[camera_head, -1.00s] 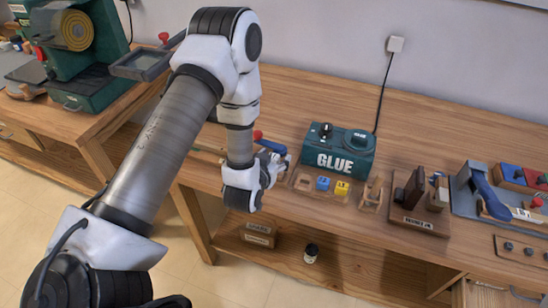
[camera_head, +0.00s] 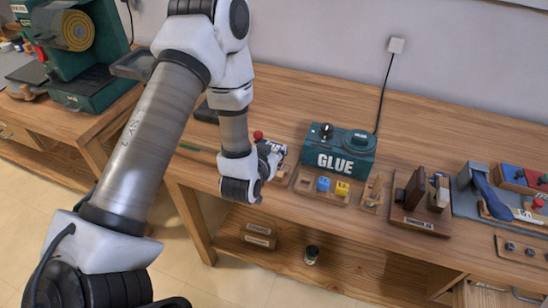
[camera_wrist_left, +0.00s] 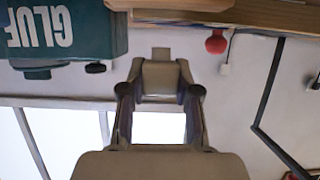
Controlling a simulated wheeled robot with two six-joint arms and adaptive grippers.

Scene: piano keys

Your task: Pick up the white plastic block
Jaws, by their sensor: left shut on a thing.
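My left gripper (camera_head: 275,158) is over the bench, just left of the glue box. In the left wrist view its fingers (camera_wrist_left: 160,75) are shut on a small block (camera_wrist_left: 160,53) that juts out past the fingertips. The block looks dull grey-tan in shade there, so its white colour is hard to confirm. It is mostly hidden by the gripper in the head view. A wooden tray (camera_head: 304,188) below and to the right holds a blue block (camera_head: 323,184) and a yellow block (camera_head: 342,189); its left part looks empty. My right gripper is not in view.
The green glue box (camera_head: 340,152) stands behind the tray; it also shows in the wrist view (camera_wrist_left: 60,35). A wooden holder (camera_head: 373,193) and a dark stand (camera_head: 420,205) are to the right. The bench behind the glue box is clear.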

